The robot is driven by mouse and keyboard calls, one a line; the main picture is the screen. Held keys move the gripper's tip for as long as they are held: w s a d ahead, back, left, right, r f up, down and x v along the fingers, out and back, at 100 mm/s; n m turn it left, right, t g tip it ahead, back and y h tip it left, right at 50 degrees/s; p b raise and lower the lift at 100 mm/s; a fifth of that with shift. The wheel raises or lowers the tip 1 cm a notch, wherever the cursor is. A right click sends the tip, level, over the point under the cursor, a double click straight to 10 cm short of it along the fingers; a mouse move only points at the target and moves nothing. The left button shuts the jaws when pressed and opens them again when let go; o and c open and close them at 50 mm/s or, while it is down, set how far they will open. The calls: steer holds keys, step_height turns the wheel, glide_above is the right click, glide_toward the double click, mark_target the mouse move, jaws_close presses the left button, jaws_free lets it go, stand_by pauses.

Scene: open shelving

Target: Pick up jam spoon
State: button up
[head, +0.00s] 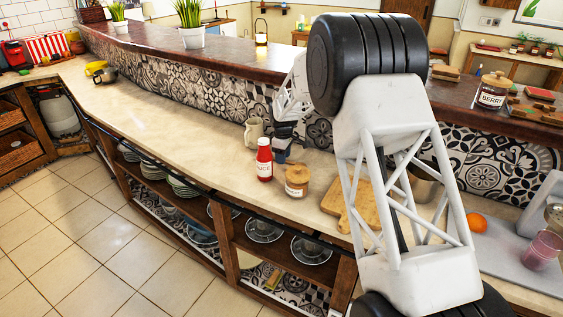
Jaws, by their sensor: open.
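I cannot make out a jam spoon in the head view. My gripper (282,153) is small and dark at the end of my white arm, low over the pale counter (180,112). It is open; its fingertips are partly hidden, and I cannot see anything between them. A red sauce bottle (264,160) stands just left of it and in front. A small brown jar (297,181) with a label and a lid stands in front of it. A beige jug (253,132) stands to its left.
A wooden board (352,205) lies right of the jar, partly behind my arm. An orange (476,222) and a pink glass (543,250) are at the right. A berry jar (491,92) stands on the raised ledge. The counter's left stretch is mostly clear.

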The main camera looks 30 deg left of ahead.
steer(key=shift+f, duration=0.35)
stand_by(0.3)
jaws_close()
